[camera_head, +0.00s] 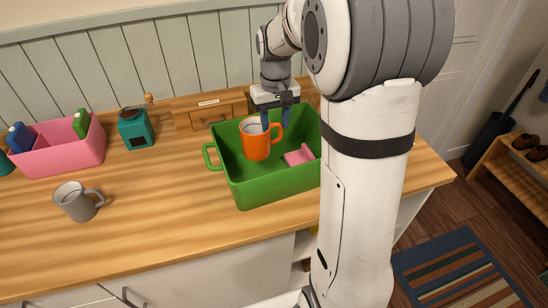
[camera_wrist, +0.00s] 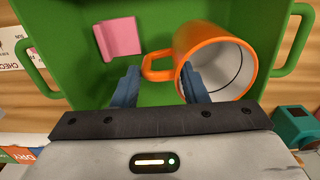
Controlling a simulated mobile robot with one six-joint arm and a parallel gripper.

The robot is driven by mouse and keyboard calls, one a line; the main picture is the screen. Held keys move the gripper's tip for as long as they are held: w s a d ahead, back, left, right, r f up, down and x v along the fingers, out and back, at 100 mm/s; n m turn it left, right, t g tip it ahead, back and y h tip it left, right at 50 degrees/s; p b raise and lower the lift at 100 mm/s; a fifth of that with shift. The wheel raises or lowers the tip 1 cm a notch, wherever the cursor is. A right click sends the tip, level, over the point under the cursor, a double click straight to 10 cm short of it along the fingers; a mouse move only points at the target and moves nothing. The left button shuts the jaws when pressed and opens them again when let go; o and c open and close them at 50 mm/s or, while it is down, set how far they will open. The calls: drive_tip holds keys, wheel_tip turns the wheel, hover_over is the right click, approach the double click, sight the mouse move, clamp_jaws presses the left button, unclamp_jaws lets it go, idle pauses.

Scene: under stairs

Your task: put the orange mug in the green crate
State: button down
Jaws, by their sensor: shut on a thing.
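The orange mug (camera_head: 256,140) is over the inside of the green crate (camera_head: 265,190) in the head view, with its handle to the right. My gripper (camera_head: 273,114) reaches down from above at the crate's back side and is shut on the mug. In the wrist view, the blue fingers (camera_wrist: 160,84) stand at the mug's handle and near wall, and the mug (camera_wrist: 210,45) shows its pale inside. Whether the mug's base touches the crate floor I cannot tell. My arm hides the crate's right end in the head view.
A pink item (camera_head: 298,155) lies in the crate, right of the mug. A grey mug (camera_head: 78,201) stands on the counter to the left. A pink bin (camera_head: 62,150) with bottles, a teal box (camera_head: 135,128) and a wooden drawer box (camera_head: 205,110) stand behind. The front left counter is clear.

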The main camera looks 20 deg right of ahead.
drive_tip(key=f, duration=0.4)
drive_tip(key=shift+w+a+f, duration=0.1)
drive_tip(key=shift+a+f, duration=0.1)
drive_tip(key=shift+f, duration=0.2)
drive_tip(key=shift+f+p, duration=0.45)
drive_tip(key=shift+f, duration=1.75)
drive_tip(key=shift+f, duration=0.2)
drive_tip(key=c, duration=0.9)
unclamp_jaws()
drive_tip(key=shift+o, duration=0.2)
